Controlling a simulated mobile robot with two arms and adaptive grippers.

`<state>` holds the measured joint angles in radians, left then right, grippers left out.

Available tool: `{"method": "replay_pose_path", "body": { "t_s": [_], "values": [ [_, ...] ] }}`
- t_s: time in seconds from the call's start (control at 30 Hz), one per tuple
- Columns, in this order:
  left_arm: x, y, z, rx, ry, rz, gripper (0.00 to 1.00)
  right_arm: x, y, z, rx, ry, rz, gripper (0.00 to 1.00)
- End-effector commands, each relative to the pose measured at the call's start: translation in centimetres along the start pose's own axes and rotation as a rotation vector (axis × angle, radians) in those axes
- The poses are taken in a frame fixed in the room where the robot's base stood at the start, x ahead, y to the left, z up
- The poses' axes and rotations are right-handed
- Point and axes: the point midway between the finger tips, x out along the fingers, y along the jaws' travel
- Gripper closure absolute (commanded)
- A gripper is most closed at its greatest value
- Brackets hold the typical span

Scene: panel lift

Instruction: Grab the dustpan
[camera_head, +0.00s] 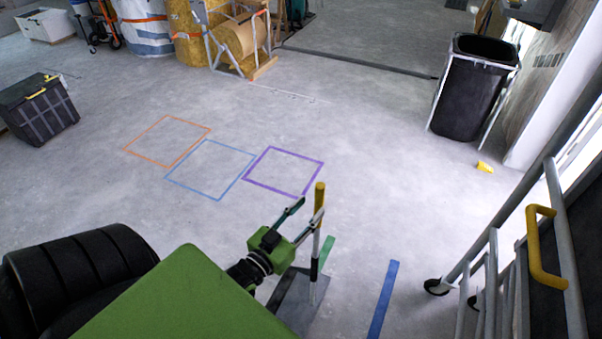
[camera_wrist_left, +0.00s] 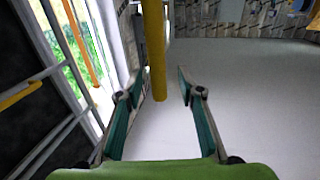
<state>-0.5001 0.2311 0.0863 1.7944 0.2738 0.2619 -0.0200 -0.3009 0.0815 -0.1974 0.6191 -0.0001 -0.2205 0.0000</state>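The dustpan has a tall upright handle with a yellow top (camera_head: 320,192) and a grey pan (camera_head: 296,302) on the floor at the lower middle of the head view. My left gripper (camera_head: 306,213) is open at the upper part of this handle. In the left wrist view, the yellow handle (camera_wrist_left: 154,45) stands between the two spread fingers of the left gripper (camera_wrist_left: 159,84), nearer the left finger. A gap shows on the right side, and I see no closed grip. Part of the pan is hidden behind my arm. My right gripper is not in view.
A wheeled cart (camera_head: 495,265) with a yellow handle stands close on the right. A black bin (camera_head: 470,95) is farther back right. Orange, blue and purple taped squares (camera_head: 283,171) mark clear floor ahead. A dark toolbox (camera_head: 40,108) sits left.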

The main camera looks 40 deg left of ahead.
Motion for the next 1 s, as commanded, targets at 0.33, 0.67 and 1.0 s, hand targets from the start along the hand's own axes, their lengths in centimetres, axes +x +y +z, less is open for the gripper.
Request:
{"method": "replay_pose_path", "body": {
  "t_s": [0.33, 0.67, 1.0],
  "values": [
    [4.6, 0.4, -0.2, 0.001, 0.003, 0.000, 0.65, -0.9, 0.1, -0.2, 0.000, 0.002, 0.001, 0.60],
    [4.9, 0.4, -0.1, 0.001, 0.000, 0.001, 0.76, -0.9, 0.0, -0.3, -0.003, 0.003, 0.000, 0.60],
    [5.0, 0.4, -0.4, 0.003, 0.008, 0.001, 1.00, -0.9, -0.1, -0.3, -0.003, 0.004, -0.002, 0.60]
  ]
}}
